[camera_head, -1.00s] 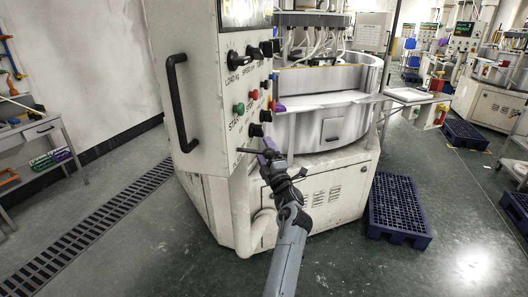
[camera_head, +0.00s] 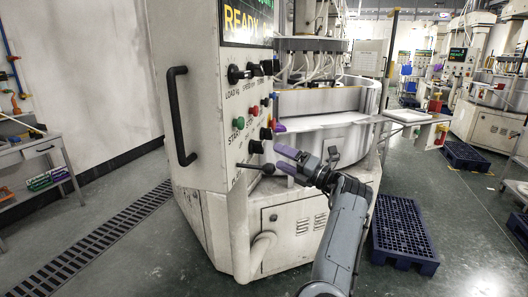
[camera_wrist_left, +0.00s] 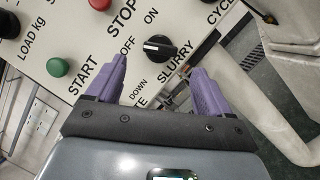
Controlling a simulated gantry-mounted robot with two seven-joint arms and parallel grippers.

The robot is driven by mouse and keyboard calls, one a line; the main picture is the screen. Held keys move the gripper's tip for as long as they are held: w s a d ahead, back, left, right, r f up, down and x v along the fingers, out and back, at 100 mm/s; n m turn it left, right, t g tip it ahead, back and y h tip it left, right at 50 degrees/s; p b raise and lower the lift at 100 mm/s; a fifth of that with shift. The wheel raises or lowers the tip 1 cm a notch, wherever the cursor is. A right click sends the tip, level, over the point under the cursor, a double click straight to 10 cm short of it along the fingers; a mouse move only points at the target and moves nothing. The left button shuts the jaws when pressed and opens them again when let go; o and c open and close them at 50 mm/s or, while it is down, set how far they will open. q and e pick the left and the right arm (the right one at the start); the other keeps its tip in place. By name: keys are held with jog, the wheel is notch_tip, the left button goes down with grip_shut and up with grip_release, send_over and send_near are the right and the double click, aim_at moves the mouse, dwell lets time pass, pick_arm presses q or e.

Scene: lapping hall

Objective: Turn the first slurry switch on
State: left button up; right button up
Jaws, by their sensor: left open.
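The slurry switch (camera_wrist_left: 159,48) is a black rotary knob on the white control panel, with OFF and ON printed beside it. Its white mark seems to lie on the OFF side. In the head view it seems to be the black knob (camera_head: 255,147) below the green START button. My left gripper (camera_head: 287,160) has purple fingers and is open and empty. It is in front of the panel's lower right part, apart from the knob. In the left wrist view the knob shows beyond and between the two fingertips (camera_wrist_left: 160,74). My right gripper is not in view.
A green START button (camera_wrist_left: 58,67) and a red STOP button (camera_wrist_left: 100,4) are near the switch. A ball-ended lever (camera_head: 268,169) sticks out below it, close to my left fingers. A black handle (camera_head: 180,117) is left of the controls. A blue pallet (camera_head: 403,235) lies on the floor.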

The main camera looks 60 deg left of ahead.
aim_at(263, 149)
pick_arm(q)
jog(key=b+x, duration=0.1)
jog(key=x, duration=0.6)
jog(key=shift+a, duration=0.1)
jog(key=shift+c, duration=0.2)
jog(key=c, duration=1)
